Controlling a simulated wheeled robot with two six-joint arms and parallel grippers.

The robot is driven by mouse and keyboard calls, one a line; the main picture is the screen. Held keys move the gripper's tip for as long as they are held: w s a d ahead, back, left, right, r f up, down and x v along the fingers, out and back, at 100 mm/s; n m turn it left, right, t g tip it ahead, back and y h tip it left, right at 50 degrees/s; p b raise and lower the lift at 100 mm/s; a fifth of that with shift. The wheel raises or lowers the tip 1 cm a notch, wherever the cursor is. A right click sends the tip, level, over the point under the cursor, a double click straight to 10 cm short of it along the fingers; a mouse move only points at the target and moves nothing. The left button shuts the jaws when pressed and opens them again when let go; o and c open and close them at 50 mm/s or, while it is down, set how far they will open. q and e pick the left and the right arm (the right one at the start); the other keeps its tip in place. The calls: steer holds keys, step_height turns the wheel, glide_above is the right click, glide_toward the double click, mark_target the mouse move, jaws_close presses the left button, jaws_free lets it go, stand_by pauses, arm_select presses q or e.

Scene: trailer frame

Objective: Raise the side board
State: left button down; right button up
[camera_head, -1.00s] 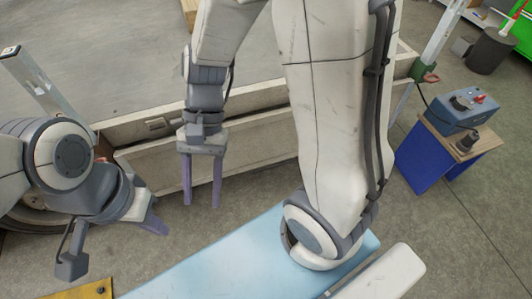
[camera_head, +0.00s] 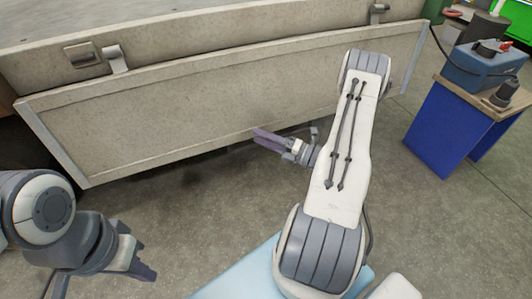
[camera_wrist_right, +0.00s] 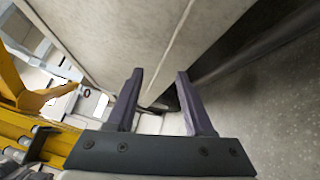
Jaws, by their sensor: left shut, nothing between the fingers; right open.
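The side board (camera_head: 210,105) is a long beige panel with a metal end strip, hanging down along the trailer's side in the head view. My right gripper (camera_head: 256,138) is open and points left at the board's lower edge; in that view I cannot tell whether it touches. In the right wrist view the board (camera_wrist_right: 120,35) fills the top, and the two open fingers (camera_wrist_right: 159,74) reach toward its lower edge with nothing between them. My left gripper (camera_head: 148,274) is shut and empty, low at the left, apart from the board.
Latches (camera_head: 117,60) sit on the trailer edge above the board, another (camera_head: 378,13) at the right. A blue stand (camera_head: 440,125) with a blue device (camera_head: 480,68) stands at the right. The floor in front of the board is clear.

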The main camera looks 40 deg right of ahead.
steer(key=s+d+f+m+t+h+b, duration=0.35)
steer(key=d+f+m+h, duration=0.25)
steer(key=d+f, duration=0.25)
arm_select(q)
step_height(320, 180, down, 11)
steer(key=b, duration=0.5)
arm_select(e)
steer(key=f+x, duration=0.1)
steer(key=x, duration=0.9)
steer(key=shift+w+a+g, duration=0.45)
steer(key=shift+r, duration=0.1)
jaws_close()
